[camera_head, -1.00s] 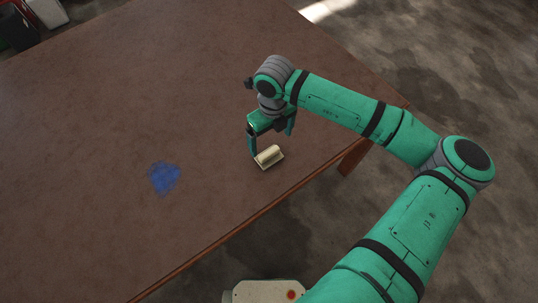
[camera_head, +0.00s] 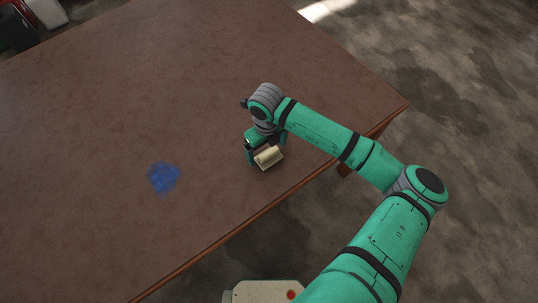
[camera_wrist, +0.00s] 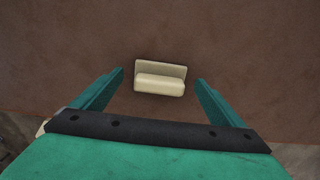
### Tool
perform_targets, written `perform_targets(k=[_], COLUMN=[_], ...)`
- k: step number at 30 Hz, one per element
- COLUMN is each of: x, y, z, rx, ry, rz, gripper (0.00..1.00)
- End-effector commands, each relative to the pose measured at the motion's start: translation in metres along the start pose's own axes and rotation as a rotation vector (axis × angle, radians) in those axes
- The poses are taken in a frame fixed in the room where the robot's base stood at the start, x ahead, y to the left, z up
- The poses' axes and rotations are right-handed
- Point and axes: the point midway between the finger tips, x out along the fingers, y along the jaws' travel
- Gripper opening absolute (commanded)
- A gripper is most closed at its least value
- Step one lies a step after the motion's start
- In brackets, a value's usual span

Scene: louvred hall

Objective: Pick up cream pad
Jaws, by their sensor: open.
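The cream pad (camera_head: 268,158) lies on the brown table (camera_head: 120,110) near its front edge. It has a flat plate and a thicker rounded block along it. In the wrist view the pad (camera_wrist: 160,84) sits midway across, just ahead of the space between my two green fingers. My gripper (camera_head: 266,150) is open and low over the table at the pad, on its far side in the head view. In the wrist view the fingertips of my gripper (camera_wrist: 160,75) stand apart to the pad's left and right, with a gap on each side.
A blue patch (camera_head: 163,177) lies on the table to the left of the pad. The table's front edge (camera_head: 240,232) runs close by the pad. The rest of the tabletop is clear. Dark and red objects (camera_head: 20,25) stand beyond the table's far left corner.

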Motion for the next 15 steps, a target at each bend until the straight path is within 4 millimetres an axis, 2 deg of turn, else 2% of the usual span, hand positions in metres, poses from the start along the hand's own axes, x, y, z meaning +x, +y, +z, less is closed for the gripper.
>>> perform_targets(k=[4, 13, 15], x=[0.015, 0.017, 0.017], y=[0.0, -0.001, -0.001], z=[-0.001, -0.001, -0.001], rx=[0.003, 0.002, 0.002], ry=[0.001, 0.001, 0.001], rz=[0.002, -0.001, -0.001], gripper=[0.92, 0.92, 0.75])
